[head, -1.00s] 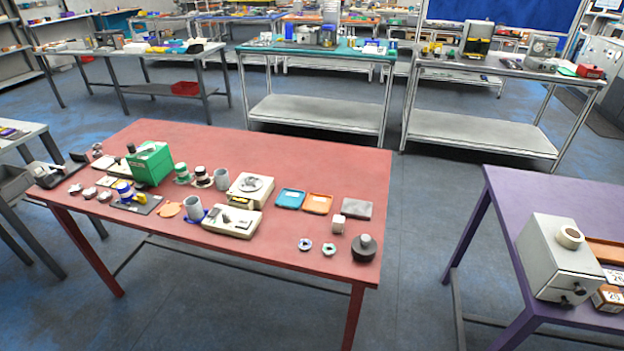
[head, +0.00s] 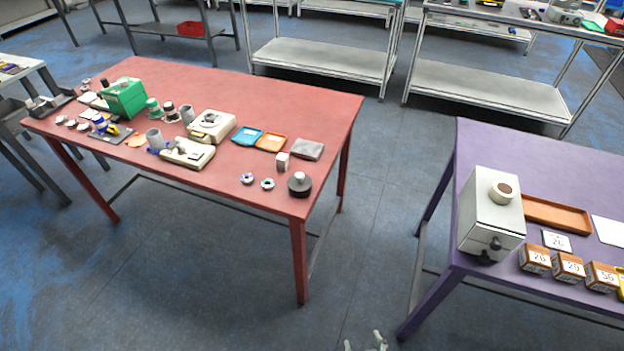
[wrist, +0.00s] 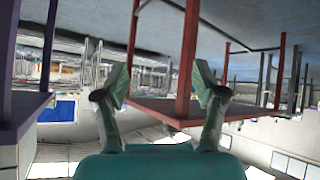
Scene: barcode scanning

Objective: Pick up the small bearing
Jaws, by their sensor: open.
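Two small ring-shaped parts that look like bearings lie flat near the front right corner of the red table (head: 230,85). The left bearing (head: 247,178) has a bluish edge, and the right bearing (head: 267,184) has a greenish one; I cannot tell which is smaller. My gripper (head: 365,343) shows only at the bottom edge of the head view, low and well in front of the tables. In the wrist view my gripper (wrist: 163,88) is open and empty, its fingers wide apart. The wrist picture is upside down, and no bearing shows in it.
The purple table (head: 500,150) stands right, with open floor (head: 375,210) between tables.

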